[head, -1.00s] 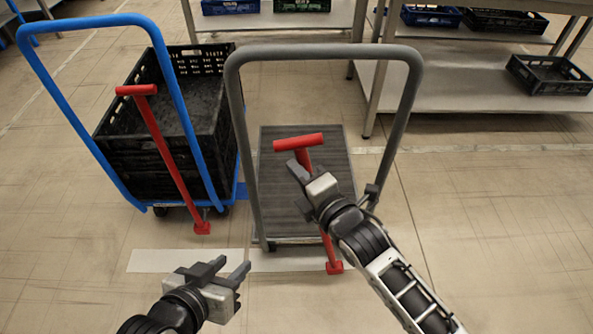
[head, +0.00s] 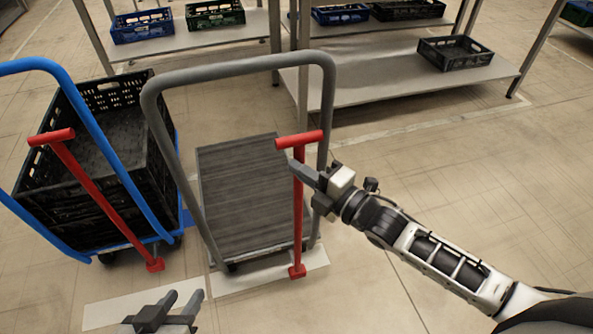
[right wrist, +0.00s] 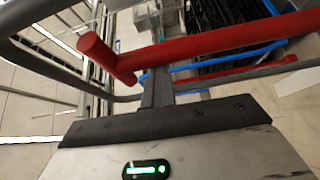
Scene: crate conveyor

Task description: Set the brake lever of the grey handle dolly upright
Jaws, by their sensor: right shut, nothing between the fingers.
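The grey handle dolly (head: 236,72) stands in the middle of the head view with an empty ribbed deck. Its red brake lever (head: 298,215) rises from a foot at the deck's near right corner to a T-shaped grip. It looks about upright, roughly in line with the right handle post. My right gripper (head: 294,168) is shut and empty, its fingers crossing the lever just below the grip. In the right wrist view the red lever (right wrist: 220,43) runs close across the fingertips; contact is unclear. My left gripper (head: 180,303) is open and empty at the bottom edge, partly cut off.
A blue handle dolly (head: 107,150) carrying a black crate (head: 60,200) stands to the left; its own red lever (head: 100,195) leans left. Behind are metal shelves with blue, green and black crates (head: 455,53). Floor to the right is clear.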

